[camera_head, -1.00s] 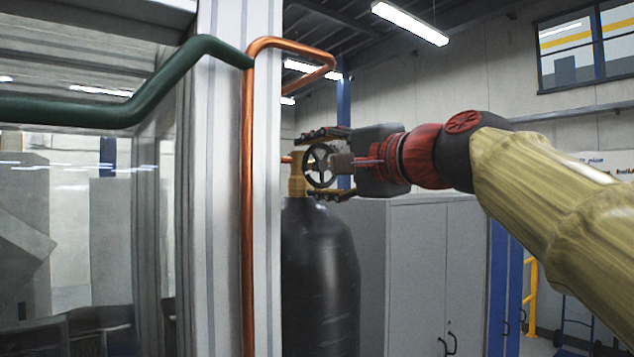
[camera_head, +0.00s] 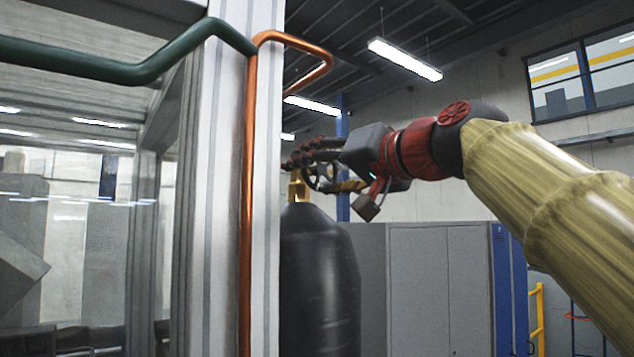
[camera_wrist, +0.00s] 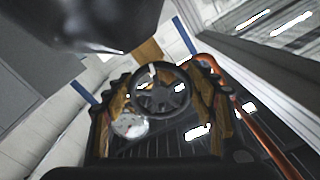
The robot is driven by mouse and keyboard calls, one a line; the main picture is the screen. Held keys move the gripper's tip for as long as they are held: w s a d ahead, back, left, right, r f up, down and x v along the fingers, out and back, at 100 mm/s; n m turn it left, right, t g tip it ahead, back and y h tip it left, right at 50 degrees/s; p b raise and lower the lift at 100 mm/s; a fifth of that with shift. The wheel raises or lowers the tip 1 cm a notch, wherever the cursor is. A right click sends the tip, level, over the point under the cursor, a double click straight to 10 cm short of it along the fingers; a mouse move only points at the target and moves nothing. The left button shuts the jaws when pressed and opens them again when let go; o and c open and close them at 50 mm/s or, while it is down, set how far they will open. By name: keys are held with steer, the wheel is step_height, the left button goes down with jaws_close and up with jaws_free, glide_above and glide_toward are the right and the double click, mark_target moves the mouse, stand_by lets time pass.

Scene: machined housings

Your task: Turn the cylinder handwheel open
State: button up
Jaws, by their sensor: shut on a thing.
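The dark, spoked handwheel (camera_head: 322,180) sits on the brass valve (camera_head: 298,190) at the top of the black gas cylinder (camera_head: 318,275), partly hidden by my fingers in the head view. My gripper (camera_head: 325,172) reaches in from the right, rolled at a slant, with its fingers shut on the handwheel. In the wrist view, the handwheel (camera_wrist: 163,92) lies between the two fingers of my gripper (camera_wrist: 165,100), one on each side of its rim. The cylinder (camera_wrist: 85,20) fills the upper left there, with the brass valve (camera_wrist: 148,50) behind the wheel.
A pale upright post (camera_head: 210,200) and a copper pipe (camera_head: 248,200) stand close left of the cylinder. A green pipe (camera_head: 95,67) runs across the upper left. Grey cabinets (camera_head: 430,285) stand behind. A round gauge (camera_wrist: 128,125) shows beside the wheel in the wrist view.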

steer(key=shift+w+f+n, duration=0.1)
steer(key=shift+f+n, duration=0.15)
steer(key=shift+n, duration=0.35)
steer(key=shift+b, duration=0.3)
steer(key=o, duration=1.2)
steer(key=shift+r, duration=0.15)
steer(key=shift+c, duration=0.2)
steer(key=v, duration=1.2)
